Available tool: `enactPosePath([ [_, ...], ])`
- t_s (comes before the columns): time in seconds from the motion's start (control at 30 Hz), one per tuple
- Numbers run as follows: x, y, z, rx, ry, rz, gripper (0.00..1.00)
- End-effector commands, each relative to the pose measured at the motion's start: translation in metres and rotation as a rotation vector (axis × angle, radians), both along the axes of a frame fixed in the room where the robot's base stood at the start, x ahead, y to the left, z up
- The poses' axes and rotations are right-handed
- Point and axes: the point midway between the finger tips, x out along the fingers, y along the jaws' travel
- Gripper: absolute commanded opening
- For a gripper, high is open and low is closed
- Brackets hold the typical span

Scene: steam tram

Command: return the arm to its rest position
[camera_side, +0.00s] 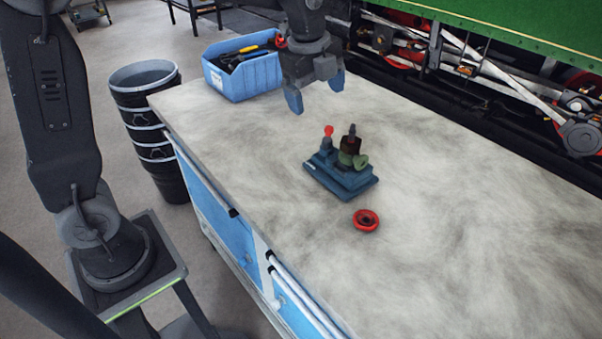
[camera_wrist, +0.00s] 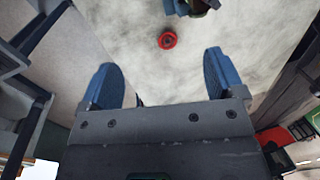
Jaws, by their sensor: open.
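My gripper (camera_side: 315,92) hangs above the worktop, to the upper left of a small blue fixture (camera_side: 341,174). Its blue fingers are spread apart with nothing between them. In the wrist view my gripper (camera_wrist: 163,80) also shows both fingers wide apart and empty. The fixture carries a red-tipped post, a dark upright cylinder and a greenish round part. A red handwheel (camera_side: 366,220) lies on the worktop in front of the fixture, apart from it. The handwheel also shows in the wrist view (camera_wrist: 167,41), beyond the fingers.
A blue bin (camera_side: 243,80) with tools stands at the worktop's back left, close to my gripper. Stacked black buckets (camera_side: 150,130) stand on the floor at left. The green tram with its rods (camera_side: 480,75) runs behind the worktop (camera_side: 450,230), whose right side is clear.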

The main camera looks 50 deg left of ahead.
Motion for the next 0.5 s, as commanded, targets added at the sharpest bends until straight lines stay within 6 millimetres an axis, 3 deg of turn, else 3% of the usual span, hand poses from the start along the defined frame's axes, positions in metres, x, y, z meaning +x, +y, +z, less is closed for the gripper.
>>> enactPosePath([
  [0.03, -0.021, 0.001, 0.011, -0.024, -0.03, 0.121, 0.88],
  [0.2, -0.082, 0.004, 0.027, -0.134, -0.11, 0.549, 0.88],
  [0.5, -0.18, 0.007, 0.016, -0.395, -0.214, 1.243, 0.88],
])
